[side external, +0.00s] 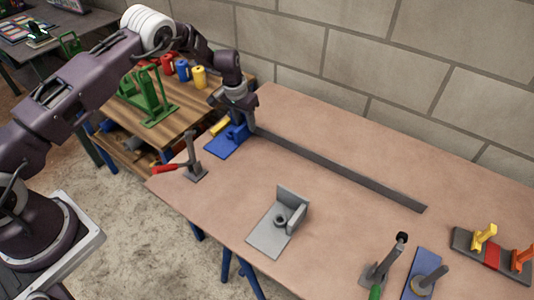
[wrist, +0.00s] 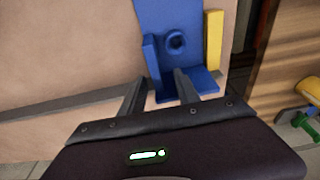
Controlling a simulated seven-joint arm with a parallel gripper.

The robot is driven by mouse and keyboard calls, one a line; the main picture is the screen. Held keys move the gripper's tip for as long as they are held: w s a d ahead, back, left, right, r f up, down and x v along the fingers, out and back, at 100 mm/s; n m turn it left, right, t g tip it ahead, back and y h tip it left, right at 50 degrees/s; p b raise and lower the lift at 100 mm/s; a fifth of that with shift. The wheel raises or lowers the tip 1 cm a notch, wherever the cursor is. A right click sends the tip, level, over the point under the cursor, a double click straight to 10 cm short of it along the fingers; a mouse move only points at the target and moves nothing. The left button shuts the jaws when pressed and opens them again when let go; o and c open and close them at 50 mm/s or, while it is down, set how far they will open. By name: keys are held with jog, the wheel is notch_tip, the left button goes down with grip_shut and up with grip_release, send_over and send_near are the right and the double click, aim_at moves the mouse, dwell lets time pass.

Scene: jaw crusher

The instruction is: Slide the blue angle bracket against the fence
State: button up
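The blue angle bracket (side external: 221,147) lies at the left end of the table, its flat plate toward the front and its raised part beneath my gripper (side external: 240,115). The wrist view shows the bracket (wrist: 168,15) with a round boss and upright walls. There my gripper's two fingers (wrist: 161,78) are apart at the bracket's near end, with a visible gap between them; I cannot tell whether either touches it. The fence (side external: 340,172) is a long dark grey bar on the table, its left end close to the bracket. Contact between them is hidden by my gripper.
A yellow block (side external: 220,126) sits beside the bracket. A red-handled clamp (side external: 193,165) stands in front. A grey angle bracket (side external: 272,234) lies mid-table. Another clamp (side external: 381,268), a blue plate (side external: 424,262) and a coloured rack (side external: 490,250) are at right. The table between is clear.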

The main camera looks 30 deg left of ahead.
jog(key=shift+r, duration=3.3)
jog(key=s+d+r+t, duration=0.1)
jog(key=s+d+r, duration=0.1)
jog(key=s+r, duration=0.55)
jog(key=s+d+r, duration=0.1)
jog(key=s+r, duration=0.3)
jog(key=r, duration=0.7)
jog(key=s+d+r+t, duration=0.1)
jog(key=s+d+r, duration=0.1)
jog(key=s+r, duration=0.55)
jog(key=s+d+r+t, duration=0.1)
jog(key=s, duration=2.2)
jog(key=shift+s+d+r, duration=0.25)
jog(key=shift+s, duration=0.15)
